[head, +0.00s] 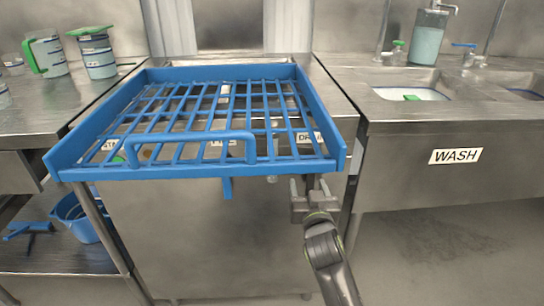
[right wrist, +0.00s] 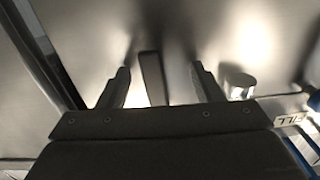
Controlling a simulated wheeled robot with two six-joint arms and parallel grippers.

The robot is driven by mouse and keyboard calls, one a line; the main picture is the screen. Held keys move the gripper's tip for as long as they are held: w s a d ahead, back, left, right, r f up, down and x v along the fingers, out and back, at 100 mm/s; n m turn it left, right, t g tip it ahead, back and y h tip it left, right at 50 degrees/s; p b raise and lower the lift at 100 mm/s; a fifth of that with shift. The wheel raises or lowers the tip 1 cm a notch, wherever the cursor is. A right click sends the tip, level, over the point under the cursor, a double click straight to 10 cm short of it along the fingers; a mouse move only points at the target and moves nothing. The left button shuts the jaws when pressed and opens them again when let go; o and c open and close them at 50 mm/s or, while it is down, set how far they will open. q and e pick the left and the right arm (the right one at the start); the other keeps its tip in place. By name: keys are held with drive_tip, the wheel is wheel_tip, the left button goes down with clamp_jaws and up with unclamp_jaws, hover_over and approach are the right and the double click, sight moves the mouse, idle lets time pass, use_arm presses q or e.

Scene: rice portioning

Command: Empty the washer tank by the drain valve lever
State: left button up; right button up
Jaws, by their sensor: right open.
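The washer (head: 225,250) stands in the middle with a steel front, and a blue slotted rack (head: 196,139) covers its top. Labels show through the slats; the right one (head: 308,138) is partly readable as DRAIN. The water level in the tank cannot be made out. My right gripper (head: 309,184) is open below the rack's front right corner, against the washer front. In the right wrist view, a dark flat lever (right wrist: 152,78) stands between its spread fingers (right wrist: 162,85), apparently touching neither. My left gripper is out of view.
A round metal knob (right wrist: 238,80) and a FILL label (right wrist: 291,119) lie beside the right finger. A wash sink (head: 412,93) is at the right. Measuring jugs (head: 97,55) stand on the left counter, with a blue tub (head: 82,217) below. The floor in front is clear.

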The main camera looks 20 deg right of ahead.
drive_tip(key=o, duration=0.6)
drive_tip(key=shift+d, duration=0.1)
drive_tip(key=shift+s, duration=0.1)
drive_tip(key=p+v, duration=0.3)
drive_tip(key=v, duration=0.5)
drive_tip(key=shift+p, duration=0.3)
